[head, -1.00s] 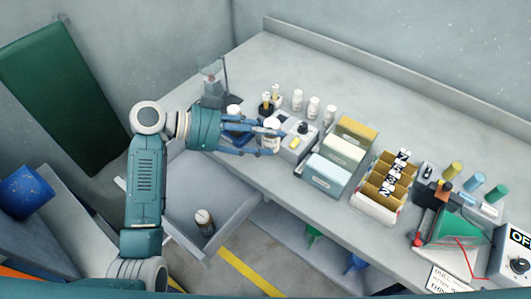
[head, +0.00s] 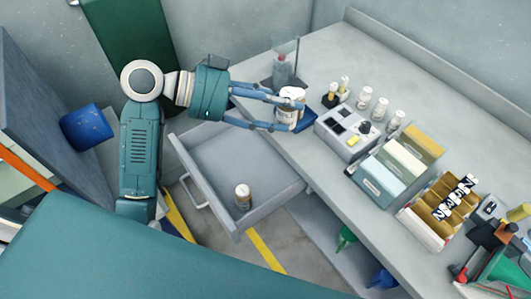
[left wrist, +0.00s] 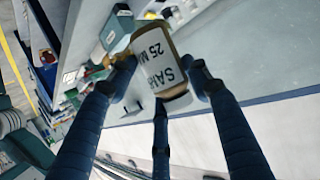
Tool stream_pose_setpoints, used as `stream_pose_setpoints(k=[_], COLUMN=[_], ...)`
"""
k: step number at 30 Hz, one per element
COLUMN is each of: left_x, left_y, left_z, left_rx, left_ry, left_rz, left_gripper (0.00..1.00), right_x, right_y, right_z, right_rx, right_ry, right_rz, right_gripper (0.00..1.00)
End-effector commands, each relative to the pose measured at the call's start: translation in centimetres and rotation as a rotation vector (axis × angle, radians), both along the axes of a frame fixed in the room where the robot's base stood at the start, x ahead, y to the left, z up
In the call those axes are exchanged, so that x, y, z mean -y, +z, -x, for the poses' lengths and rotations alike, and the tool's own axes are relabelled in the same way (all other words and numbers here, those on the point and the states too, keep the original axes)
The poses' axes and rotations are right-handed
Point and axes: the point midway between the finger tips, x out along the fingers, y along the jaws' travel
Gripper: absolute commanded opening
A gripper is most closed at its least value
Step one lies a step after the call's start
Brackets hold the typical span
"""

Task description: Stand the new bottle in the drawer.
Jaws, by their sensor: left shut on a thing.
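My left gripper (head: 291,110) is shut on a white-labelled bottle (head: 286,113), held near the bench's front edge beyond the drawer. In the left wrist view the bottle (left wrist: 158,58) sits tilted between the fingertips (left wrist: 162,78), its label starting "SAM" and "25 M". A blue item on the bench is partly hidden behind it. The grey drawer (head: 222,153) is pulled open below the bench, left of the held bottle. Another bottle (head: 243,198), brown with a white label, stands in it near the front right corner. My right gripper is not in view.
On the bench (head: 340,50) are a glass stand (head: 284,66), small white bottles (head: 379,109), a grey device (head: 345,135), file boxes (head: 381,181) and a sectioned box (head: 425,229). Most of the drawer floor is free. A blue bin (head: 87,127) is at left.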

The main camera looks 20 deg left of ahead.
Motion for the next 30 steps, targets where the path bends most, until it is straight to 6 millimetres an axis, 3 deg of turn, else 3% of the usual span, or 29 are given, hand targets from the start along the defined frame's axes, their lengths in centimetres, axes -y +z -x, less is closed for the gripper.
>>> stream_pose_setpoints(k=[1,6,16,23,30], left_x=[-1.6,-5.0,-8.3,-9.0,-10.6], left_y=[-0.9,-2.1,-3.0,-7.3,-13.5], left_z=[1.2,3.9,7.4,4.8,1.9], left_rx=[-0.006,-0.003,-0.002,-0.009,-0.016], left_ry=[0.036,0.118,0.194,0.316,0.535], left_rz=[-0.004,-0.001,0.000,0.011,0.008], left_gripper=[0.22,0.22,0.22,0.22,0.22], right_x=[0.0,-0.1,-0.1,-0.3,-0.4], right_y=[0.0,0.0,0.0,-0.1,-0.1], right_z=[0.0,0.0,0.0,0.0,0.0], right_rx=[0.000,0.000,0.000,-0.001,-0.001], right_ry=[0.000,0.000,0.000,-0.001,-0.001], right_rz=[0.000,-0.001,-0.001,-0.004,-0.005], right_gripper=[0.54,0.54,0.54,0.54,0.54])
